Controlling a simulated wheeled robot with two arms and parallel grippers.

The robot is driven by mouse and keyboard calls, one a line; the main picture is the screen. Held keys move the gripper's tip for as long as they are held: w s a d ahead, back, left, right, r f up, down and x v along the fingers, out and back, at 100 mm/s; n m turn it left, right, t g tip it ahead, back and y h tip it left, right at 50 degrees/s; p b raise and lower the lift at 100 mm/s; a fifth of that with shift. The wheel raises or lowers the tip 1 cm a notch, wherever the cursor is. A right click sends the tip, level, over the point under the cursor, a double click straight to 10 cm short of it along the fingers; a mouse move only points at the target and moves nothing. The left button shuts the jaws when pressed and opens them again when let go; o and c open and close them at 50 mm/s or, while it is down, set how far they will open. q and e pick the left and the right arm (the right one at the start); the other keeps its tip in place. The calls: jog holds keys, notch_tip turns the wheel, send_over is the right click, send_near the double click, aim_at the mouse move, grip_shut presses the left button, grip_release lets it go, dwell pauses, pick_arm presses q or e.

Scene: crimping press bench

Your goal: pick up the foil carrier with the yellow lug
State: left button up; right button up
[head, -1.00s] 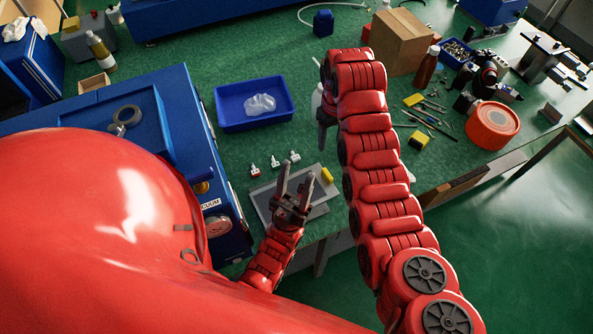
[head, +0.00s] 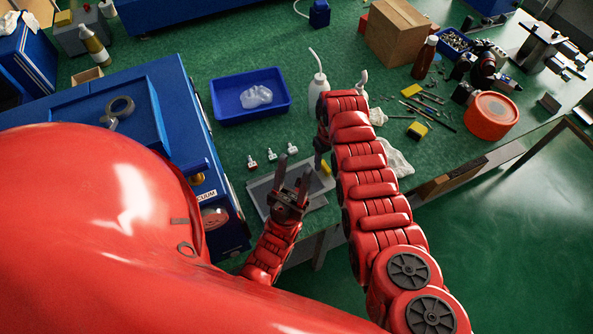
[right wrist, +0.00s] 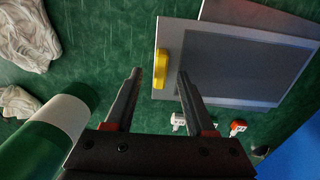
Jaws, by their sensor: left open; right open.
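The foil carrier (head: 262,192) is a flat grey sheet in a pale frame, lying on the bench near its front edge. Its yellow lug (head: 326,168) stands on the right side; in the right wrist view the lug (right wrist: 161,68) is on the carrier's left edge. My left gripper (head: 293,168) is open and empty above the carrier, hiding part of it. My right gripper (head: 320,152) is near the lug, partly hidden by its own arm. In the right wrist view its fingers (right wrist: 160,74) are open, with the lug showing between and beyond the tips.
Several small white fittings (head: 272,157) stand just behind the carrier. A blue tray (head: 222,112) lies farther back. A white squeeze bottle (head: 318,90) and a crumpled cloth (head: 398,158) are close to my right arm. A blue machine (head: 215,178) borders the left.

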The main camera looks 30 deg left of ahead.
jog(key=shift+s+f, duration=0.1)
jog(key=shift+f, duration=0.7)
jog(key=shift+c, duration=0.2)
grip_shut()
jog(key=shift+r, duration=0.1)
dwell(0.7)
